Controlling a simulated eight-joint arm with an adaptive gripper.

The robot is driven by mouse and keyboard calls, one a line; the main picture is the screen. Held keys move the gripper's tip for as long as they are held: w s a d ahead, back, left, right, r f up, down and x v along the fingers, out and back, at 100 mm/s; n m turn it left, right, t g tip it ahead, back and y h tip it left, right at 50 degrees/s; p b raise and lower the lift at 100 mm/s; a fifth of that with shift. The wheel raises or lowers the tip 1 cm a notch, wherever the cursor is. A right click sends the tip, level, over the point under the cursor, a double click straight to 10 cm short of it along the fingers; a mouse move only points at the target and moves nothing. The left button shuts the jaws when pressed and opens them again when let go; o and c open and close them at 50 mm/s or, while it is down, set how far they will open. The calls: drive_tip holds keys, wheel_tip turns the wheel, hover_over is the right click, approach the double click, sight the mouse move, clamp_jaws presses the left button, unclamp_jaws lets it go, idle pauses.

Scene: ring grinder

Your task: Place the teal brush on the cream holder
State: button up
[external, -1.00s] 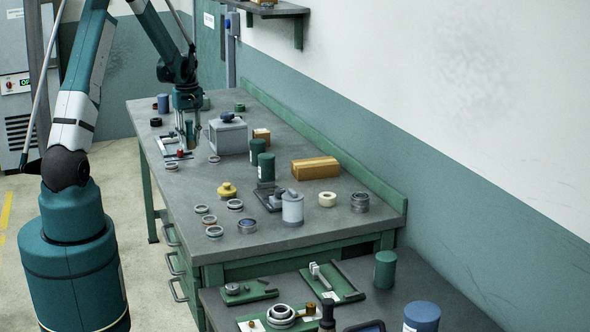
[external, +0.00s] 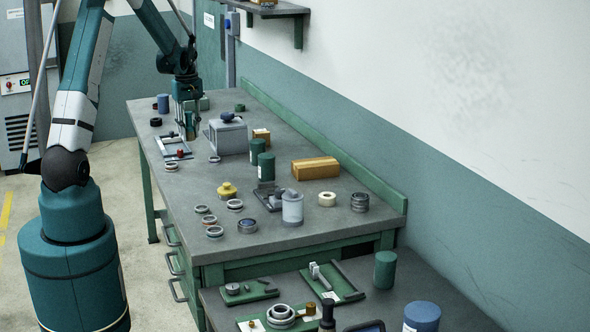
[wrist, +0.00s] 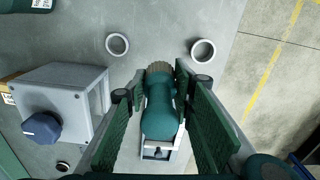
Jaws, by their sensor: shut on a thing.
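My gripper (wrist: 162,90) is shut on the teal brush (wrist: 160,108), which lies between its green-padded fingers in the wrist view. The tan bristle end (wrist: 159,67) points toward the top of that picture. A pale frame-like piece (wrist: 157,157) with a dark part shows just below the brush there; I cannot tell whether it touches the brush or is the cream holder. In the external view my gripper (external: 189,124) is above the far left part of the bench, close to a pale frame with a red knob (external: 180,153). The brush is hard to make out there.
A grey box with a dark blue knob (external: 228,137) stands just right of my gripper, a close obstacle. Two pale rings (wrist: 117,44) (wrist: 203,51) lie near the bristle end in the wrist view. Green cylinders (external: 266,166) and a cardboard box (external: 315,168) stand farther right.

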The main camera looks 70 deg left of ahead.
idle(0.3)
drive_tip(key=w+d+m, duration=0.3)
drive_tip(key=w+d, duration=0.4)
drive_tip(key=w+d+r+m, duration=0.1)
drive_tip(key=w+d+m, duration=0.1)
drive_tip(key=w+d, duration=0.6)
drive_tip(key=w+d+m+p, duration=0.1)
drive_tip(key=w+d+m, duration=0.2)
drive_tip(key=w+d, duration=0.4)
drive_tip(key=shift+w+d+r+m, duration=0.3)
drive_tip(key=shift+w+d+r, duration=0.1)
drive_tip(key=shift+d, duration=0.05)
drive_tip(key=w+d+m, duration=0.2)
drive_tip(key=w+d, duration=0.2)
drive_tip(key=d, duration=0.3)
drive_tip(key=w+d+m, duration=0.2)
drive_tip(key=w+d, duration=0.2)
drive_tip(key=d, duration=0.4)
drive_tip(key=r+m+p, duration=0.1)
drive_tip(key=r+m, duration=0.1)
drive_tip(key=m, duration=0.2)
hover_over(328, 195)
drive_tip(key=shift+f, duration=0.25)
drive_tip(key=shift+f, duration=0.1)
drive_tip(key=shift+a+f, duration=0.1)
drive_tip(key=shift+f, duration=2.95)
